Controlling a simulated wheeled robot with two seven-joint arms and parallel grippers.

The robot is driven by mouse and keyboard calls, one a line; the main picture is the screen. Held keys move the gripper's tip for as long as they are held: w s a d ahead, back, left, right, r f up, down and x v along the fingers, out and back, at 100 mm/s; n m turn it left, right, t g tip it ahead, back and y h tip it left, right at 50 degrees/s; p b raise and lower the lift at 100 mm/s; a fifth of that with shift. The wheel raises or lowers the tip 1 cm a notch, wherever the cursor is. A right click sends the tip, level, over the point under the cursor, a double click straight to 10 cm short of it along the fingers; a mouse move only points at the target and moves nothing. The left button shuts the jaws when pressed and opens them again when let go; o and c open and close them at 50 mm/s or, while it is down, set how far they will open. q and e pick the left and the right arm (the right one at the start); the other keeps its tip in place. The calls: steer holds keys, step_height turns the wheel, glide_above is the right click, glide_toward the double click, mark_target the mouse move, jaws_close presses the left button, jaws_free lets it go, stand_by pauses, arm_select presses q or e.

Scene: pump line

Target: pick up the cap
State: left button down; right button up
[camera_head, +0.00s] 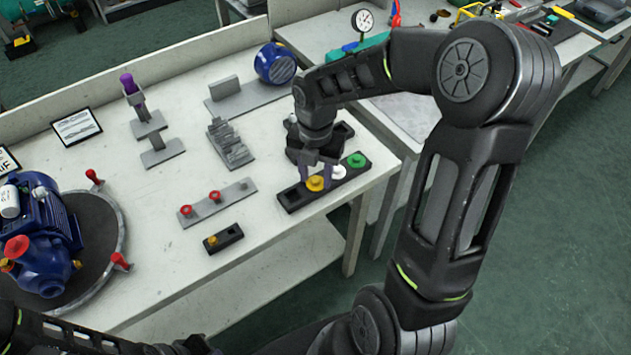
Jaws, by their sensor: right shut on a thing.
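A black strip (292,199) lies near the front right edge of the white bench with a yellow cap (316,184), a white cap (338,172) and a green cap (357,160) in a row. My right gripper (317,174) points down over the strip, its fingers on either side of the yellow cap. It is shut on this cap, which is still at the strip; I cannot tell whether it is lifted clear. The white cap is close beside the right finger. My left arm shows at the bottom left, but its gripper is not in view.
A small black block (231,236) with a yellow piece and a grey strip (234,192) with red pieces lie left of the gripper. A blue pump (50,235) stands on a round plate at far left. Grey stepped blocks (229,146) stand behind. The bench front is mostly clear.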

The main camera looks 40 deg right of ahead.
mark_target(316, 179)
jaws_close()
steer(key=shift+s, duration=0.1)
stand_by(0.3)
step_height(316, 179, up, 10)
stand_by(0.6)
stand_by(0.7)
